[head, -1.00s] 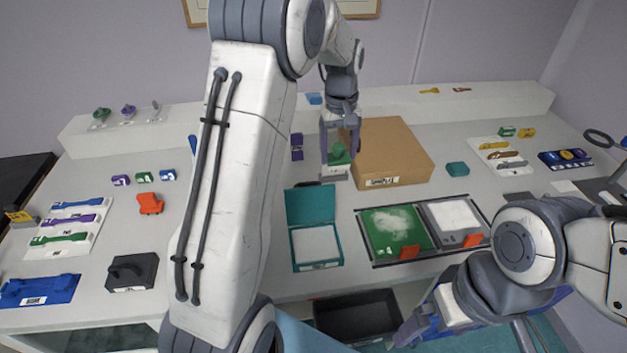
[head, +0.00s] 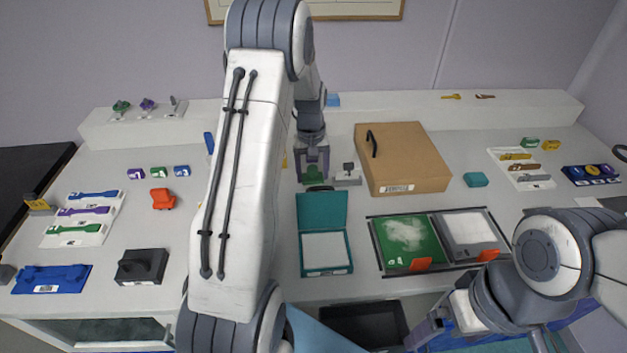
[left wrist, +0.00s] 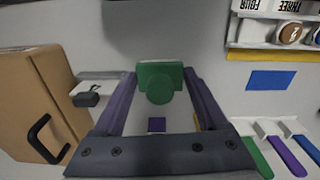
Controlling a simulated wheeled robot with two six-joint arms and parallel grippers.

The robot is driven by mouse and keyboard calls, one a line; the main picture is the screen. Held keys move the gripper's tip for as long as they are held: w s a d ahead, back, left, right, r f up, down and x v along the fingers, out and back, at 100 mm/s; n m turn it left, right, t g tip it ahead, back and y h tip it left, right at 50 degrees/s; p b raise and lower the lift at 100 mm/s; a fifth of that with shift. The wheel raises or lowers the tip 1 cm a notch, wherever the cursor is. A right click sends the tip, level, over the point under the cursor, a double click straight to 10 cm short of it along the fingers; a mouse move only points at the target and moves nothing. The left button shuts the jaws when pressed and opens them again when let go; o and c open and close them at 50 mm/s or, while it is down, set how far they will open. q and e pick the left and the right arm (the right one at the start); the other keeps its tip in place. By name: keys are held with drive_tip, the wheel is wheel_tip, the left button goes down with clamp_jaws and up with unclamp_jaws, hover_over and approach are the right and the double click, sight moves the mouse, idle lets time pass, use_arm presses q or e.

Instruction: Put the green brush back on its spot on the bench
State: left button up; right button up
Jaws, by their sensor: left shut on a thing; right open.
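The green brush (head: 314,175) is held in my left gripper (head: 313,168), just left of the white block with a grey knob. In the left wrist view the brush (left wrist: 160,80) sits between the two purple fingers of my left gripper (left wrist: 160,92), above the pale bench. Its underside is hidden, and I cannot tell whether it touches the bench. A purple patch (left wrist: 157,124) shows on the bench between the fingers. My right gripper (head: 426,332) is open and empty low at the front, over the bench edge.
A cardboard box (head: 425,160) stands right of the white block (head: 347,178), which also shows in the left wrist view (left wrist: 86,90). A teal open case (head: 324,268) lies in front. Green and white trays (head: 372,235) are at the front right. My left arm hides part of the bench.

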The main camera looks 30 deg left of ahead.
sight(312, 175)
use_arm(q)
drive_tip(key=shift+f, duration=1.75)
drive_tip(key=shift+f, duration=0.1)
drive_tip(key=o, duration=1.2)
drive_tip(key=shift+o, duration=0.2)
wheel_tip(312, 175, up, 12)
drive_tip(key=shift+s+a+f, duration=0.1)
drive_tip(key=shift+f, duration=0.15)
drive_tip(key=shift+r, duration=0.4)
